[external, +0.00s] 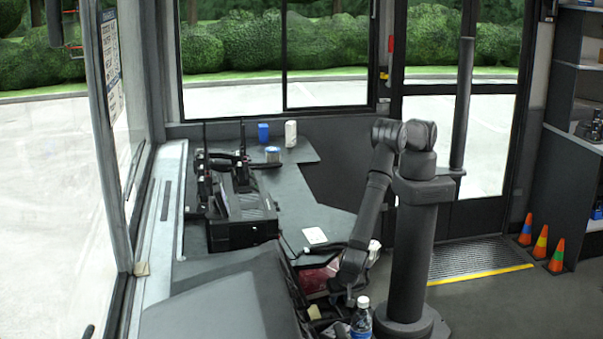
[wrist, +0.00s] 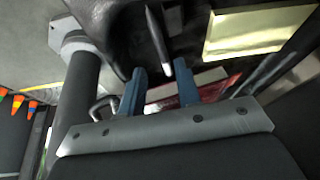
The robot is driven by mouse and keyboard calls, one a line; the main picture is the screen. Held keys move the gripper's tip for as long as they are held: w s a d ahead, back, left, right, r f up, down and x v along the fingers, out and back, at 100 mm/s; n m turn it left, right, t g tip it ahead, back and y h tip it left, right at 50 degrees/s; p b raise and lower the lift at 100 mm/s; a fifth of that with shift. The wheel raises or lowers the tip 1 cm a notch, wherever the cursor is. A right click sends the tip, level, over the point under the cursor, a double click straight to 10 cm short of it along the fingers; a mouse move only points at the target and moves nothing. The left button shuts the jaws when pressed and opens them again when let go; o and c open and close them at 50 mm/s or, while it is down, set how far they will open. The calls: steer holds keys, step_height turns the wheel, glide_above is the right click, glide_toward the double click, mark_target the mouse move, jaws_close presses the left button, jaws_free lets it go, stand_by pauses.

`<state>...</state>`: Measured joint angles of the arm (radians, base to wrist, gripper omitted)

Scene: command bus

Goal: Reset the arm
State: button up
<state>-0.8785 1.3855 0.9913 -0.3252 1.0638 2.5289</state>
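My arm (external: 372,205) is dark grey and mounted on a thick column. It bends over and reaches down to the left of the column. My gripper (external: 347,298) is low beside the column, just above and left of a clear bottle with a blue label (external: 361,322). In the wrist view my gripper (wrist: 161,80) shows two blue fingers standing apart, with nothing held between them. A dark, slim, pointed thing (wrist: 157,40) shows beyond the gap between the fingers.
A dark console with radios (external: 240,208) stands on the counter to the left. A blue cup (external: 263,132), a white container (external: 290,134) and a can (external: 272,154) stand behind it. Red items (external: 316,278) lie near the gripper. Cones (external: 541,242) stand at right; floor before them is clear.

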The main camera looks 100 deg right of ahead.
mark_target(337, 309)
steer(key=f, duration=0.3)
steer(key=shift+w+f, duration=0.15)
steer(key=shift+w, duration=0.05)
steer(key=w+v, duration=0.1)
steer(key=v, duration=1.1)
steer(key=x, duration=0.7)
steer(key=s+x, duration=0.1)
steer(key=x, duration=0.3)
steer(key=shift+d+f, duration=0.2)
steer(key=shift+f, duration=0.1)
steer(key=shift+a+r, duration=0.1)
steer(key=shift+r, duration=0.2)
step_height(337, 309, up, 6)
steer(key=shift+s+f, duration=0.1)
steer(key=shift+s, duration=0.05)
steer(key=s, duration=2)
step_height(337, 309, up, 25)
steer(key=shift+w+f, duration=0.15)
steer(key=shift+w, duration=0.05)
